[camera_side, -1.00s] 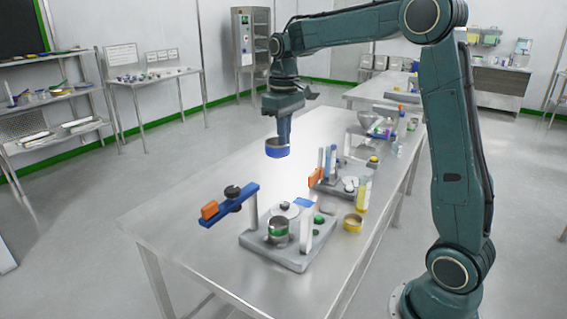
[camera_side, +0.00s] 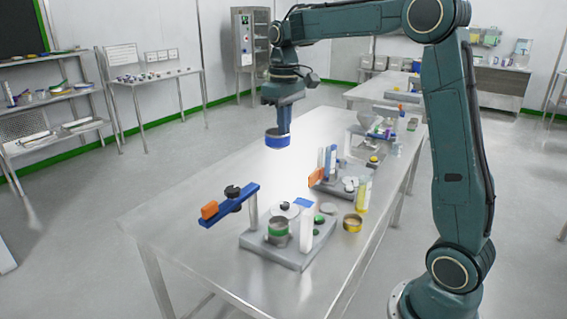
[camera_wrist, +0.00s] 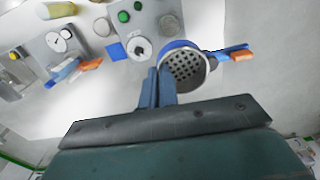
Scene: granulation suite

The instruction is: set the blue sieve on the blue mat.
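The blue sieve (camera_side: 277,140) is a short round cup with a blue band, held in the air above the steel table. In the wrist view the blue sieve (camera_wrist: 184,72) shows its perforated bottom. My gripper (camera_side: 284,128) points down, its fingers at the sieve's rim; in the wrist view the fingers (camera_wrist: 157,88) are close together at the sieve's left wall. A small flat blue square, which looks like the blue mat (camera_side: 305,202), lies by the front fixture, apart from and below the sieve. The mat also shows in the wrist view (camera_wrist: 117,51), bare.
The table's left side (camera_side: 190,200) is clear.

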